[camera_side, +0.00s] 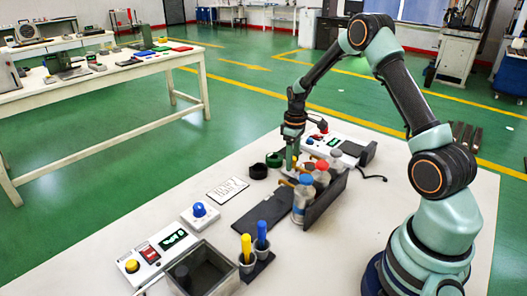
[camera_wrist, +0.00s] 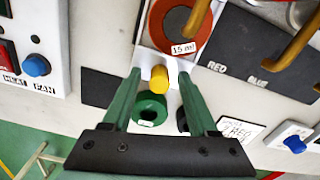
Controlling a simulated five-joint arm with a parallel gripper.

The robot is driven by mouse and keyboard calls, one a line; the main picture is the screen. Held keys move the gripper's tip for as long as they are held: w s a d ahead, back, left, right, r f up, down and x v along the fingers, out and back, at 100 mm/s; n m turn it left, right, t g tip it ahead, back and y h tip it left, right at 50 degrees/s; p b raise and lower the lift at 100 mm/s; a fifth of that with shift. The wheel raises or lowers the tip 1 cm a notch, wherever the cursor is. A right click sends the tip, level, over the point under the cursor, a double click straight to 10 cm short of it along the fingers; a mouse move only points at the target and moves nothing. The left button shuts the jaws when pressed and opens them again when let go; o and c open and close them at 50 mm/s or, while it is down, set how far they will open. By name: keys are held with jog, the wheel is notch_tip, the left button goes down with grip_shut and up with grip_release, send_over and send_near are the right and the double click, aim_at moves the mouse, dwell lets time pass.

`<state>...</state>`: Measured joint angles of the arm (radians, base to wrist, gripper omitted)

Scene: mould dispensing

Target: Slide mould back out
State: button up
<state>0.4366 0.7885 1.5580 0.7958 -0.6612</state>
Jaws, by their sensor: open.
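A red ring-shaped mould (camera_wrist: 166,30) sits by the "15 ml" label (camera_wrist: 183,48) at the top of the wrist view. A yellow knob (camera_wrist: 159,80) stands just in front of the label. My gripper (camera_wrist: 160,74) is open, with one green finger on each side of the knob. I cannot tell whether either finger touches it. In the side view my gripper (camera_side: 290,167) points down beside the bottle rack, and the red mould cannot be made out there.
A green ring (camera_wrist: 149,108) and a black one (camera_side: 258,171) lie close by. Orange spouts (camera_wrist: 290,45) overhang the dark RED/BLUE mat (camera_wrist: 240,55). Capped bottles stand in a dark rack (camera_side: 328,197). The HEAT/FAN box (camera_wrist: 45,40), a card (camera_side: 227,189) and a blue button (camera_side: 199,210) are near.

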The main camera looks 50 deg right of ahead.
grip_shut()
dwell(1.4)
